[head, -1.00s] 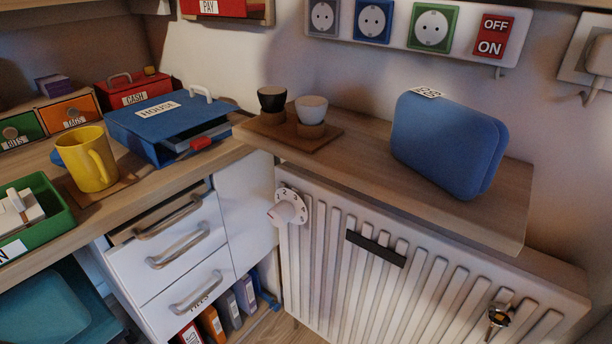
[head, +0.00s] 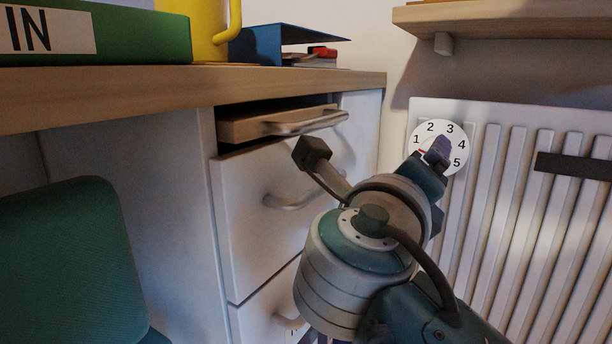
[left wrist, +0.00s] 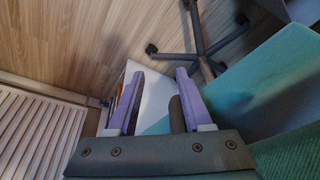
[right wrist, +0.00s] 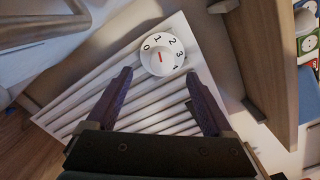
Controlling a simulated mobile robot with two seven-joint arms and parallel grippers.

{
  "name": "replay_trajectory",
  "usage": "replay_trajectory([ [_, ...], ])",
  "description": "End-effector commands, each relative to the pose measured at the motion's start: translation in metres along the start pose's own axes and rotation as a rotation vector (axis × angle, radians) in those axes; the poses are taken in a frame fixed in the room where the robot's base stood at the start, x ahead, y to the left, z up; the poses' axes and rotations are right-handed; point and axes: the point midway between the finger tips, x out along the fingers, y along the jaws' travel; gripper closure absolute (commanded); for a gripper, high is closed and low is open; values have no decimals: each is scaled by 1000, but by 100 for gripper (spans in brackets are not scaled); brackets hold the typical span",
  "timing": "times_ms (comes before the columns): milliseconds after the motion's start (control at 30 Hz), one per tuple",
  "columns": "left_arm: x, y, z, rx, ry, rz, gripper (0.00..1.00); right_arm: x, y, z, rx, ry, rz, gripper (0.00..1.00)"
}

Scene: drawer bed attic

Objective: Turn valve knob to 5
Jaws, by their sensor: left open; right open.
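The white valve knob (head: 437,148) is on the radiator's upper left corner. Its dial shows 1 to 5 in the head view, and a purple fingertip partly covers it. A red mark shows at its lower left, below the 1. In the right wrist view the knob (right wrist: 162,54) faces me just past and between the fingertips; its red mark is near the middle, and I cannot tell its exact number. My right gripper (right wrist: 158,75) is open in front of the knob; contact is unclear. My left gripper (left wrist: 158,72) is open and empty, pointing toward the floor and chair.
The white ribbed radiator (head: 560,240) has a dark bar (head: 575,166) on it. A wooden shelf (head: 510,18) juts out above. Drawers with metal handles (head: 295,200) stand left of the knob, the top one slightly open. A teal chair (head: 70,260) is at the left.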

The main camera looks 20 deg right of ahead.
Motion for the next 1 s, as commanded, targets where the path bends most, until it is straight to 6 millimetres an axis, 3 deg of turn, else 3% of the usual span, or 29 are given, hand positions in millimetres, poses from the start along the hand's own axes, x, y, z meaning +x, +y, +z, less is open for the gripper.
replay_trajectory([
  [500,54,6,17,-9,2,11,50,85,2,-3,2,3,-1,14],
  [900,56,4,18,-2,0,4,50,95,-1,-1,2,3,2,14],
  [1000,56,3,18,0,-1,2,50,95,-1,-1,3,3,2,25],
])
